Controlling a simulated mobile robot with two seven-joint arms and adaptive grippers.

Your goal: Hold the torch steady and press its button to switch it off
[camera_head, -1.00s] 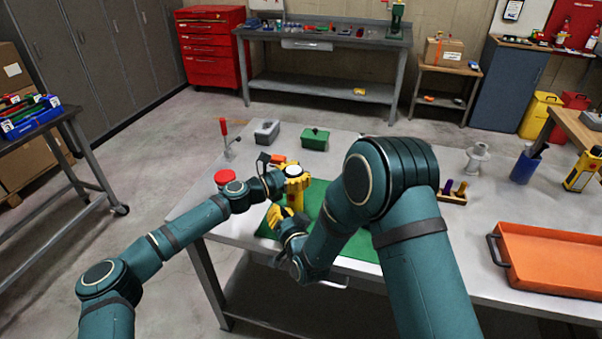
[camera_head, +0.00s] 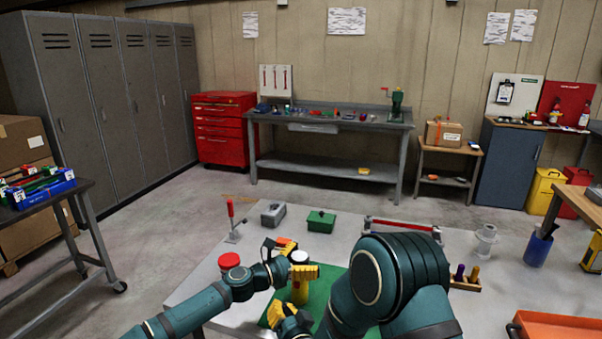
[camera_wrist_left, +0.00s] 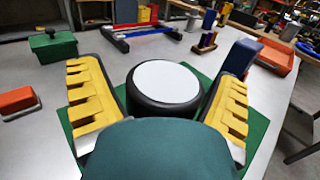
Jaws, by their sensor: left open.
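My left gripper (camera_head: 297,262) is open, with yellow-padded fingers on both sides of the torch head; gaps show in the wrist view (camera_wrist_left: 160,75). My right gripper (camera_head: 285,315) is lower, near the torch's base at the mat's front left; my arm partly hides it and its opening is unclear. The button is not visible.
A red-lidded jar (camera_head: 229,261) stands left of the torch. Behind are a red-handled clamp (camera_head: 231,222), a grey box (camera_head: 273,214) and a green box (camera_head: 321,221). A small rack (camera_head: 465,281) and orange tray (camera_head: 550,326) lie right. An orange-red block (camera_wrist_left: 16,101) is beside the mat.

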